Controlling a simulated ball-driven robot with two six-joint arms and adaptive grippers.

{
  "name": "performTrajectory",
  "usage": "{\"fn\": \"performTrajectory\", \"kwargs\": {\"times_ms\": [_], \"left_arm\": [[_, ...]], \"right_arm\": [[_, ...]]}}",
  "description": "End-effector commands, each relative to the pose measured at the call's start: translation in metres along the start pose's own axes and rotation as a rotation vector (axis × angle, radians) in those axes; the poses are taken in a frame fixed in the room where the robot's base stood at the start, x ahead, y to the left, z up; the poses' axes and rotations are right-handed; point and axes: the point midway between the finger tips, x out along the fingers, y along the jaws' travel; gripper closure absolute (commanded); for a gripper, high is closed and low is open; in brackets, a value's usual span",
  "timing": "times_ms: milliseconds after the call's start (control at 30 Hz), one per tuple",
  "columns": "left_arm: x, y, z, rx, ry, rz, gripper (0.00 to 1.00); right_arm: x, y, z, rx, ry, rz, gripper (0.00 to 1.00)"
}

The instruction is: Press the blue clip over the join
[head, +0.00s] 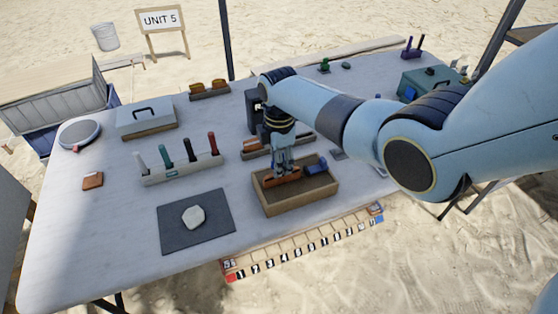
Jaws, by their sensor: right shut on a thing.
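My right gripper (284,171) points down into a wooden tray (297,205) with a dark lining. Its fingers are shut at a terracotta-coloured piece (286,178); they hide part of it, and I cannot make out a join. A blue thing (316,165), which looks like the clip, lies in the tray just right of the gripper, apart from the fingers. My left gripper is not in view.
Behind the tray, more brown pieces (255,154) lie partly hidden. Left are a rack (181,171) of upright tools and a dark mat (169,236) with a pale stone (193,217). A numbered scale strip (300,247) runs along the front.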

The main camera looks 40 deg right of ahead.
Motion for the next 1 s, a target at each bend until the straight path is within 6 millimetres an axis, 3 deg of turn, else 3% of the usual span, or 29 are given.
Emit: {"fn": "performTrajectory", "kwargs": {"times_ms": [1000], "left_arm": [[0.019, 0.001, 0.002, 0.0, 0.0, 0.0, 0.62]], "right_arm": [[0.026, 0.0, 0.0, 0.0, 0.0, 0.0, 0.91]]}}
